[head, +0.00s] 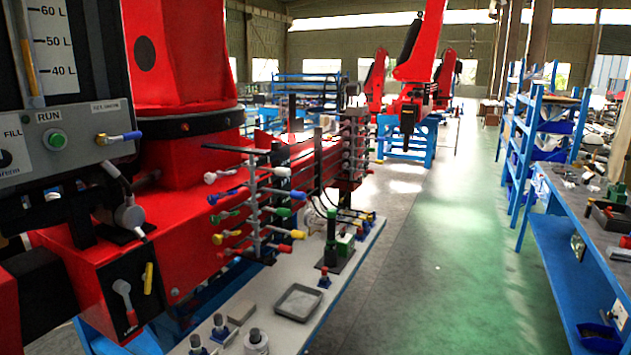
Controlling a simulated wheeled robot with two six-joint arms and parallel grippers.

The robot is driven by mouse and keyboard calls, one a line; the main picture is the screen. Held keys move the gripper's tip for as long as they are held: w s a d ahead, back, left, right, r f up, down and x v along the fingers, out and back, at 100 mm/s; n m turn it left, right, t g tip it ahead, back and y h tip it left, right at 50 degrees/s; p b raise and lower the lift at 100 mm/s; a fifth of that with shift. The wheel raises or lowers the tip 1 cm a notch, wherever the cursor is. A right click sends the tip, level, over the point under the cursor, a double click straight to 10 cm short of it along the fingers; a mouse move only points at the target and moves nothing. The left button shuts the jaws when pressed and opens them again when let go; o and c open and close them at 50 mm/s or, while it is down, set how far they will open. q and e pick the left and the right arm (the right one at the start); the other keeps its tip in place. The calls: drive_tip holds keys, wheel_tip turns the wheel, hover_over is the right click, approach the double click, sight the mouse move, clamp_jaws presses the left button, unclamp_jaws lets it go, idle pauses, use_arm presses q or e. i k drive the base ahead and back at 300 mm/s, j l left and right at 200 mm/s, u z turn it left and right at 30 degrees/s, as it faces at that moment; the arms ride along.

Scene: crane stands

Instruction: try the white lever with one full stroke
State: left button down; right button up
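A bank of levers (262,215) with coloured handles stands at the red crane base, left of centre. At its top, a white-handled lever (218,176) points left, and a second white handle (281,171) points right. Below are blue, green, yellow, red and orange handles. Neither of my grippers shows in the head view.
A light bench top (318,312) below the levers carries a grey tray (297,302), a green-and-black device (331,240) and small fittings. A control panel (70,140) fills the upper left. The aisle (450,250) is clear; a blue bench (575,270) lines the right.

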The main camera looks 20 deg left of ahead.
sight(281, 172)
drive_tip(key=i+l+u, duration=0.3)
drive_tip(key=i, duration=0.25)
drive_tip(key=i+l+u, duration=0.25)
drive_tip(key=i, duration=0.25)
drive_tip(key=i+l, duration=0.05)
drive_tip(key=l, duration=0.05)
